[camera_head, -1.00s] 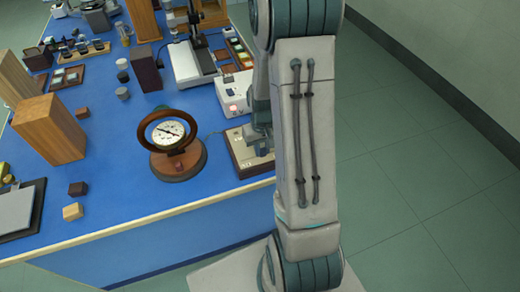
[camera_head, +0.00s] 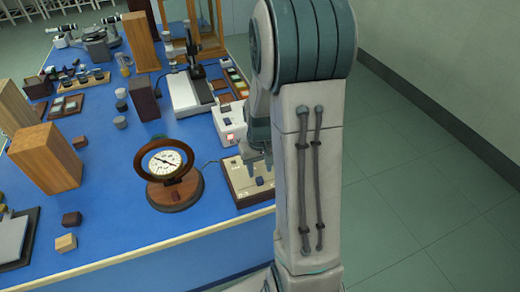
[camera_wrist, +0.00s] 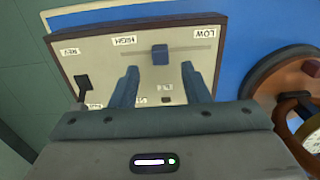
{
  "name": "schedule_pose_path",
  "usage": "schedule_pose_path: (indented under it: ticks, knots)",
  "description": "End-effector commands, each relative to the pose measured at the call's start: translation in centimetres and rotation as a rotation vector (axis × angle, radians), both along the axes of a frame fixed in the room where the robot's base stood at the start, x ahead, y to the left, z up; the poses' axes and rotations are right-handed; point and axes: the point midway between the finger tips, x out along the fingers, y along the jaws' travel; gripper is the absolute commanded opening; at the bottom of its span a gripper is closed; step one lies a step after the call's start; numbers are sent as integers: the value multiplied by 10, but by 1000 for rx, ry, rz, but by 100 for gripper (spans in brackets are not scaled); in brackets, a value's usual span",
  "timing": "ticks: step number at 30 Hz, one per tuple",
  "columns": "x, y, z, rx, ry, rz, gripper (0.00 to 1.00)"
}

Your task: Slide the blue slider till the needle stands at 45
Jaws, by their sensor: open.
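The blue slider (camera_wrist: 160,54) is a small block on a cream control panel (camera_wrist: 185,50), about midway between the HIGH and LOW labels in the wrist view. It also shows in the head view (camera_head: 259,181). My gripper (camera_wrist: 160,68) is open. In the wrist view its fingertips lie left and right of the slider's line, just short of it, with nothing between them. The height gap is hard to judge. The dial (camera_head: 166,162) stands in a round wooden frame left of the panel. Its needle is too small to read.
A white box with a red light (camera_head: 229,126) stands behind the panel. A wooden block (camera_head: 45,160) and small cubes lie left of the dial. The bench's front edge (camera_head: 185,237) is near. Blue bench surface between dial and blocks is clear.

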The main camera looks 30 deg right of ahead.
Motion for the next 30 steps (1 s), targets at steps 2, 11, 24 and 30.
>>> schedule_pose_path:
  ticks: [2,11,24,30]
  knots:
    - [1,0,18,-2,-6,0,42]
    - [0,-1,74,-1,-3,0,42]
    - [-1,0,91,0,2,0,42]
    - [-1,0,91,0,2,0,42]
